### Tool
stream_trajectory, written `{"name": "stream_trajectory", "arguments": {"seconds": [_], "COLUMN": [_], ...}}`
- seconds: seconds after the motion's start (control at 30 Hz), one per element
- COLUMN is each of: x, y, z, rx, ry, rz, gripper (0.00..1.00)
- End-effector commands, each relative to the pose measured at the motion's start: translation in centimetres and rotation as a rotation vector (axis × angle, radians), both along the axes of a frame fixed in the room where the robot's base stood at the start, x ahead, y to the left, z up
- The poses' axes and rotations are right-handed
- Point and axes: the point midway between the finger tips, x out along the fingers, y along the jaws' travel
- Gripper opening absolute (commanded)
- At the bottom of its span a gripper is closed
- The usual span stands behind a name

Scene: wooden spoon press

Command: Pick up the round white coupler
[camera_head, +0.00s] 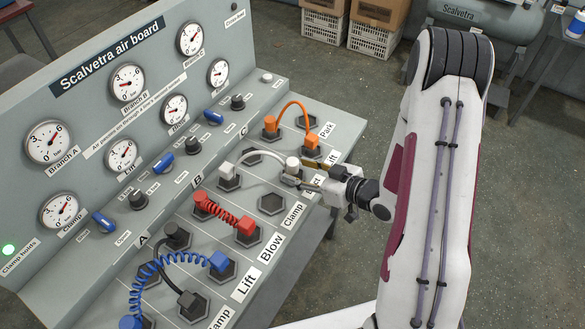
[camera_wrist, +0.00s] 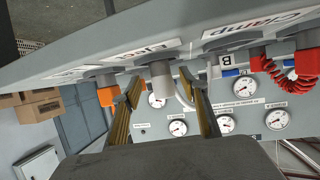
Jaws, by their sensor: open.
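The round white coupler (camera_head: 292,164) stands upright in a hexagonal socket on the sloped panel, at one end of a white hose (camera_head: 262,153). The hose's other end is a squarer white coupler (camera_head: 226,170) in a socket to the left. My gripper (camera_head: 318,180) is open, just right of the round coupler, with its brass-coloured fingers pointing at it. In the wrist view the round coupler (camera_wrist: 161,80) shows as a pale cylinder between the two open fingers of my gripper (camera_wrist: 164,88). I cannot tell whether either finger touches it.
An orange hose (camera_head: 293,105) with orange couplers is plugged in behind. A red coiled hose (camera_head: 224,212), a blue coiled hose (camera_head: 180,258) and a black hose (camera_head: 178,272) are in front and left. Gauges (camera_head: 128,82) and blue levers line the panel's back.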

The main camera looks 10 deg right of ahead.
Motion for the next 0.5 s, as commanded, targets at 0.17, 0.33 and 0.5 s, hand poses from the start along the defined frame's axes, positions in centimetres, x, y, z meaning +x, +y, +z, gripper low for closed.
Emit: {"name": "stream_trajectory", "arguments": {"seconds": [0.17,0.33,0.5], "x": [1.2,2.1,2.3], "y": [1.2,1.7,1.9], "z": [-0.7,-1.1,-1.2], "rx": [0.000,-0.002,-0.001], "ry": [0.000,-0.001,-0.001], "rz": [0.001,0.001,-0.001], "gripper": [0.43,0.43,0.43]}}
